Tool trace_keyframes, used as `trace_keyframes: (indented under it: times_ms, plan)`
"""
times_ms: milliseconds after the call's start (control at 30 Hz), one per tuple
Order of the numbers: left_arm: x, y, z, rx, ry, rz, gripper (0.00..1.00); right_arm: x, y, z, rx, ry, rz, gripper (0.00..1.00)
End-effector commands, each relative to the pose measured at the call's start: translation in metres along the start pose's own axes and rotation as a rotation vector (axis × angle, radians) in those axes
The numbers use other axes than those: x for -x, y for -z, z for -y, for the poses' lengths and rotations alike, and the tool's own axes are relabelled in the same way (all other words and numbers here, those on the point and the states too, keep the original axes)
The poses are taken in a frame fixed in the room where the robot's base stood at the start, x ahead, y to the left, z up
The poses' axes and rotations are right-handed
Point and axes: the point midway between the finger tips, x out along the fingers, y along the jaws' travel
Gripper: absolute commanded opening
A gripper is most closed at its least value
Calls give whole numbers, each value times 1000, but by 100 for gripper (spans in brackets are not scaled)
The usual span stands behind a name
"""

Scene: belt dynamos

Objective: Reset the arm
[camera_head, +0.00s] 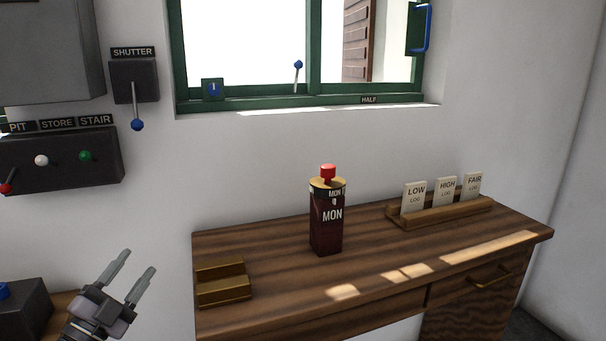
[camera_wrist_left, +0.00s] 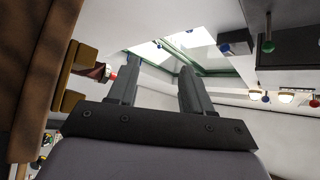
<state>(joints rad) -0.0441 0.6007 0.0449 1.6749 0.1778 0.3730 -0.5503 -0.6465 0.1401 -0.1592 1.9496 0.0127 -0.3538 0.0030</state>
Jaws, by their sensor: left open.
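My left gripper (camera_head: 130,279) is at the lower left of the head view, raised in front of the white wall and left of the desk. Its two grey fingers are apart with nothing between them. In the left wrist view the same fingers (camera_wrist_left: 157,92) point toward the window and are empty. My right gripper is in neither view.
A wooden desk (camera_head: 277,255) holds a dark MON block (camera_head: 327,228) with a red knob, a brass stepped holder (camera_head: 223,283) and a rack (camera_head: 440,214) of cards.

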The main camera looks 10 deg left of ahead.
Motion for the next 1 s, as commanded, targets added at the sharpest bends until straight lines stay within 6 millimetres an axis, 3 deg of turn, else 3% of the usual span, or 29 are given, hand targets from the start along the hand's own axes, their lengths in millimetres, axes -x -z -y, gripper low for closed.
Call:
trace_keyframes:
  times_ms: [33, 100, 200, 300, 433, 600, 1000]
  plan:
    - [23, -5, -36, 62, -106, 67, 50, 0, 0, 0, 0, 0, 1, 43]
    - [56, -11, -79, 146, -236, 167, 50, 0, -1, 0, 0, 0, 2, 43]
    - [109, -14, -132, 253, -399, 317, 50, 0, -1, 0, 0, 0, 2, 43]
    - [163, -11, -172, 340, -530, 464, 50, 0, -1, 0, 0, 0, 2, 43]
    - [229, -3, -207, 426, -662, 642, 50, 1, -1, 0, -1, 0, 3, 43]
    - [304, 14, -234, 515, -775, 851, 50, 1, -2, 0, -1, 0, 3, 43]
    - [285, 75, -280, 850, -584, 923, 50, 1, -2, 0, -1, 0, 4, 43]
